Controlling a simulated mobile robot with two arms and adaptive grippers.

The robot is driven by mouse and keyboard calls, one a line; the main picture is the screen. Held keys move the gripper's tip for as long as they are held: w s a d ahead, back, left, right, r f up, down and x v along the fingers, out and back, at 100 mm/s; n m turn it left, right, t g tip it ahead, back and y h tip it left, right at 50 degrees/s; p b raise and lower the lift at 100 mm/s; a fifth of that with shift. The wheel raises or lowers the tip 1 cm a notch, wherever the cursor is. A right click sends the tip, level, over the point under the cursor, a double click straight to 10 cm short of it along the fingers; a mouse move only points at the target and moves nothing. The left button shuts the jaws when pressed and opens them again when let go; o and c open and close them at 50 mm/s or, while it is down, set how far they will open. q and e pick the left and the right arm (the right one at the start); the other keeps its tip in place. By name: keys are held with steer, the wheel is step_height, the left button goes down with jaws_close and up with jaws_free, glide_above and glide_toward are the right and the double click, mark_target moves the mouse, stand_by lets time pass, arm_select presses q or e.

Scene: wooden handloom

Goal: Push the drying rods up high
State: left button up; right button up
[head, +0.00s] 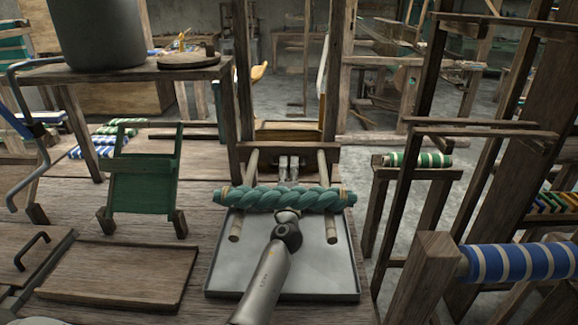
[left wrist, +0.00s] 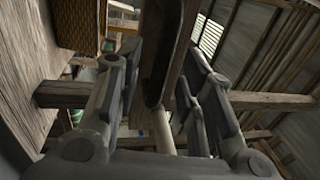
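Two pale drying rods, the left (head: 235,230) and the right (head: 331,228), stick out toward me from a wooden frame (head: 330,148). A twisted green skein (head: 320,198) lies across both. My left gripper (head: 289,165) reaches under the skein, between the rods, with its fingertips near the frame's crossbar; the skein hides part of it. In the left wrist view its fingers (left wrist: 163,85) are apart, with a dark wooden bar (left wrist: 165,40) between or beyond them. Whether they touch it I cannot tell. My right gripper is not in view.
A grey metal tray (head: 285,275) lies below the skein. A green wooden stand (head: 142,190) and a wooden board (head: 120,275) are to the left. A post with a blue-striped roll (head: 520,262) stands at the right. A table with a grey pot (head: 98,35) is behind left.

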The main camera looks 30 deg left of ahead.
arm_select(q)
steer(key=shift+x, duration=0.85)
steer(key=shift+w+a, duration=0.1)
steer(key=shift+w, duration=0.1)
jaws_close()
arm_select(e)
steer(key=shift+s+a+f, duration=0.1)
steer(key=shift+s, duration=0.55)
